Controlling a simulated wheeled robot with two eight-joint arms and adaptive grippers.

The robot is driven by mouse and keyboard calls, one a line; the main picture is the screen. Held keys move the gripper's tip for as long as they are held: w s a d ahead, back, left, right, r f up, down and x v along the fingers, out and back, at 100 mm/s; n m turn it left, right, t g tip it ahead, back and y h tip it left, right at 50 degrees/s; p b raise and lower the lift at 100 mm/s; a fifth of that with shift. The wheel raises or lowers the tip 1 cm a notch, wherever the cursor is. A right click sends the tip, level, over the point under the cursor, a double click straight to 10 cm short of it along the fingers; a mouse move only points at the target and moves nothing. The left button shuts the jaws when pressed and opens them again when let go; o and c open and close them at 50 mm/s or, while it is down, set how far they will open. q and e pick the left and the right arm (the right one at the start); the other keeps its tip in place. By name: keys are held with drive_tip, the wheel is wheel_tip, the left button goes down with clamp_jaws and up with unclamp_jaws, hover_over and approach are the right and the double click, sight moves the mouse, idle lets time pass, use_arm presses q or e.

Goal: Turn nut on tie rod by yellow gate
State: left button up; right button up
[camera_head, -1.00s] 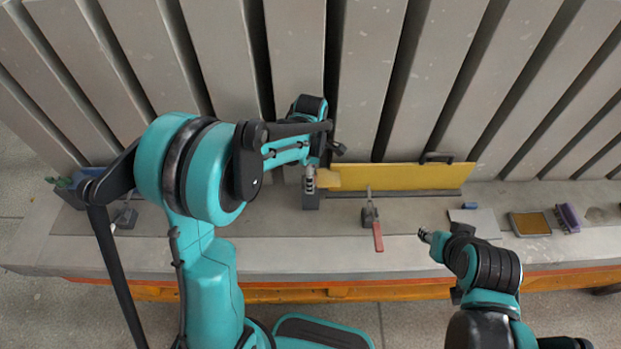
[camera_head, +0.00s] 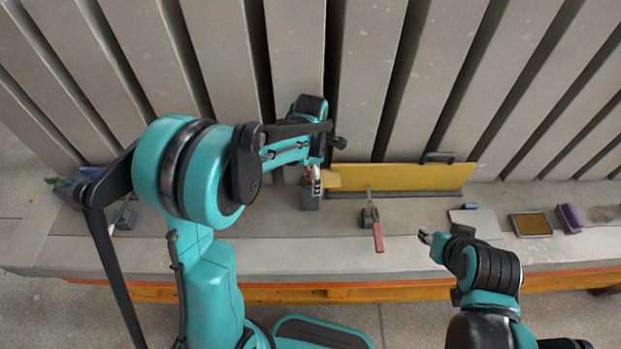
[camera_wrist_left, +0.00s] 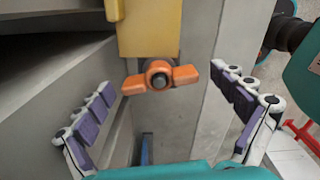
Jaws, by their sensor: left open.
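An orange wing nut (camera_wrist_left: 160,79) sits on the dark round end of the tie rod (camera_wrist_left: 159,80) in the left wrist view, its two wings pointing left and right. The yellow gate (camera_wrist_left: 150,25) is just above it there, and the gate (camera_head: 400,177) also shows in the head view. My left gripper (camera_wrist_left: 163,80) is open, with one purple-padded finger on each side of the nut and gaps to both wings. In the head view my left gripper (camera_head: 316,181) is at the gate's left end. My right gripper (camera_head: 425,236) is over the front of the bench, its jaws too small to read.
A red-handled clamp (camera_head: 376,228) stands in front of the gate. A tray (camera_head: 530,224) and a purple brush (camera_head: 569,218) lie at the right. Tall grey ribs (camera_head: 365,80) rise behind. A grey block (camera_head: 310,200) is below my left gripper.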

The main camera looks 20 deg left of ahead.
sight(310, 176)
use_arm(q)
drive_tip(key=shift+r, duration=0.1)
wheel_tip(310, 176, up, 12)
idle(0.4)
